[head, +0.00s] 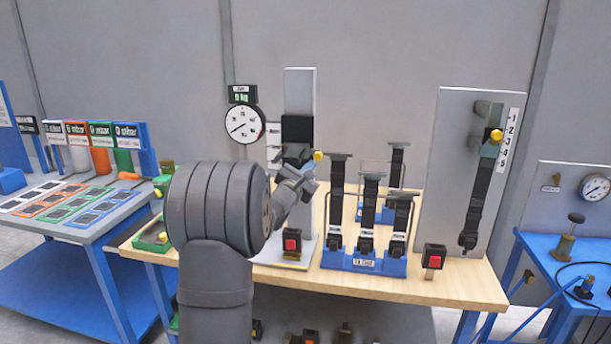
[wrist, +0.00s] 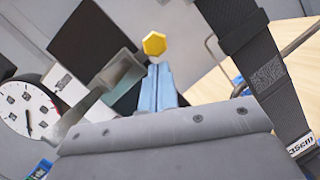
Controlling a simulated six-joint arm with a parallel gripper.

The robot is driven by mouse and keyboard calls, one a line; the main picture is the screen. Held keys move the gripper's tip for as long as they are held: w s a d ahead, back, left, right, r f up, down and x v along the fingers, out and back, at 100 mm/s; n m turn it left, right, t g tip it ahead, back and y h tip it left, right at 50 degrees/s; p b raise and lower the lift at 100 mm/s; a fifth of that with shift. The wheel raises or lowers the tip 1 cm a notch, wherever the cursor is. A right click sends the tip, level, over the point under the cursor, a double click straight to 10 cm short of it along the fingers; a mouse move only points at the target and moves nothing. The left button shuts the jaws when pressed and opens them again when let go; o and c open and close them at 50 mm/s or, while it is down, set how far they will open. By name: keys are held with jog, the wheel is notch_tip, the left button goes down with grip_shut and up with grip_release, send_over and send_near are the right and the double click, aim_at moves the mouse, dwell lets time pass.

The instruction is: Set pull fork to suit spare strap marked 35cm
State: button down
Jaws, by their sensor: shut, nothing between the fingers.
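My gripper (head: 306,176) is shut and empty in front of the tester column (head: 299,88). In the wrist view its pale blue fingers (wrist: 160,72) are together, their tips just below a yellow hexagonal knob (wrist: 154,44); I cannot tell whether they touch. The knob also shows in the head view (head: 318,156). A grey bracket (wrist: 118,76), seemingly the pull fork, is left of the fingers, partly hidden by my gripper. A dark strap (wrist: 262,75) at right in the wrist view carries a 35cm label (wrist: 301,145). That label is unreadable in the head view.
Several black straps stand in a blue rack (head: 364,263) right of the column. A grey board (head: 455,130) with a hanging strap, yellow knob and number scale is further right. A round dial (head: 243,125) is left. Red buttons (head: 292,244) (head: 434,261) stand on the bench.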

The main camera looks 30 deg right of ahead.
jog(key=shift+r, duration=0.1)
notch_tip(320, 180, up, 5)
jog(key=shift+f, duration=0.15)
dwell(0.3)
jog(key=s+a+f, duration=0.3)
jog(key=a+f, duration=0.2)
jog(key=a, duration=0.4)
jog(key=shift+s+a+f, duration=0.2)
jog(key=shift+a+f, duration=0.1)
jog(key=shift+f, duration=0.1)
jog(key=shift+d, duration=0.1)
